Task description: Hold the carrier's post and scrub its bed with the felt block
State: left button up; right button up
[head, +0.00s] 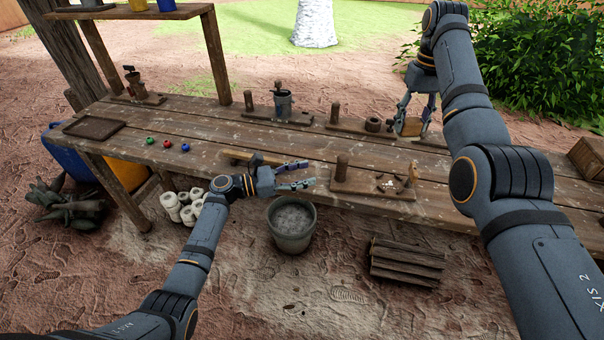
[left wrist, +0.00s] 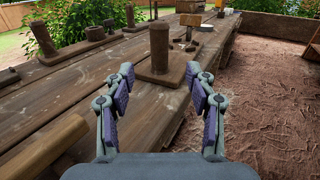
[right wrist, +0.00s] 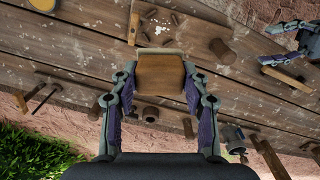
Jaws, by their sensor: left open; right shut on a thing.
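The near carrier (head: 358,183) is a flat brown board on the bench with an upright round post (head: 342,168) at its left end. Pale crumbs lie on its bed (head: 388,184), and a small peg stands at its right. My left gripper (head: 308,175) is open and empty, left of the post and apart from it. In the left wrist view the post (left wrist: 160,47) stands ahead, between the open fingers. My right gripper (head: 413,118) is shut on the felt block (right wrist: 160,74), a brown block with a pale edge. It holds the block beyond the carrier, over the bench's far side.
Behind, other boards hold a post with a ring (head: 373,124) and a metal cup (head: 283,103). A wooden-handled tool (head: 240,157) lies by my left wrist. A grey bucket (head: 291,224) stands below the bench's front edge. Coloured balls and a tray (head: 95,128) are at left.

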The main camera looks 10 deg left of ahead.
aim_at(342, 166)
pick_arm(q)
jog(key=x, duration=1.2)
jog(key=shift+a, duration=0.1)
grip_shut()
dwell(0.4)
